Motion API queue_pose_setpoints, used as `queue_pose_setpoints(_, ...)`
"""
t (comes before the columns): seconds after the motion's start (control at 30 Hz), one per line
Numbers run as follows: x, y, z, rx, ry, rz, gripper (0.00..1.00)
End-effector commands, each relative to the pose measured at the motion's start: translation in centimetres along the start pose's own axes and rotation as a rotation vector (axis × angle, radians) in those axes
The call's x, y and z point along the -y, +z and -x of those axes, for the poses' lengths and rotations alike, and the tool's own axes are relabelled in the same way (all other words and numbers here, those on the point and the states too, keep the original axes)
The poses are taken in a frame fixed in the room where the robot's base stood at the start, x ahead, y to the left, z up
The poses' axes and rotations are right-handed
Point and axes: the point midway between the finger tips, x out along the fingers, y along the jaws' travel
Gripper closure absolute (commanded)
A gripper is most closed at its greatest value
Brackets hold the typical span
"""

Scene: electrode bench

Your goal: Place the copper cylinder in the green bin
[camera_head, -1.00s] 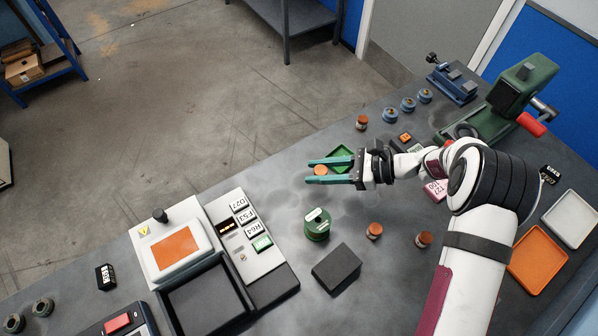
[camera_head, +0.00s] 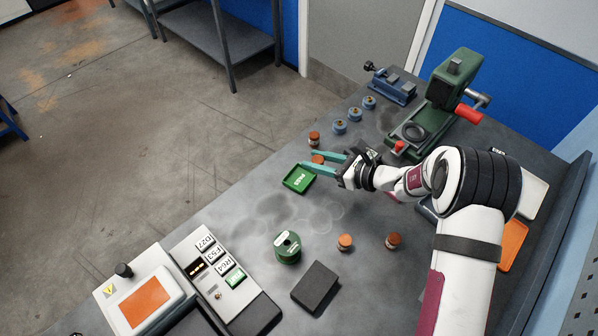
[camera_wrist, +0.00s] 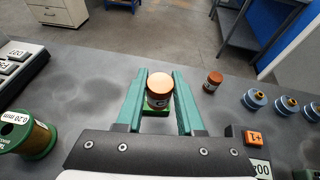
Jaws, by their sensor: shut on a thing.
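The copper cylinder (camera_head: 318,159), with an orange-copper top and a labelled side, is between the two teal fingers of my gripper (camera_head: 311,159). The gripper is shut on it. In the wrist view the cylinder (camera_wrist: 159,88) is upright between the fingers. The small green bin (camera_head: 299,179) is on the bench, just below and left of the cylinder in the head view. In the wrist view a strip of the bin (camera_wrist: 155,112) shows below the cylinder, mostly hidden. The cylinder appears above bench level; its exact height over the bin is hard to tell.
Another copper-topped cylinder (camera_head: 314,138) stands close behind the gripper. Two more (camera_head: 345,242) stand nearer the front. A green spool (camera_head: 288,247), a dark block (camera_head: 316,288) and blue-based pieces (camera_head: 355,114) are also on the bench. A green press (camera_head: 440,100) stands at right.

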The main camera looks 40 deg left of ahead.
Motion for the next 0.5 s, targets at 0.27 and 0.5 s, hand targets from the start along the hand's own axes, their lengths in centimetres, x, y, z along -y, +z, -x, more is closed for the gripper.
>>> queue_pose_setpoints(0.27,-1.2,-1.5,-5.4,0.0,0.003,-0.001,1.0)
queue_pose_setpoints(0.5,-1.2,-4.5,-6.7,0.002,0.001,0.0,1.0)
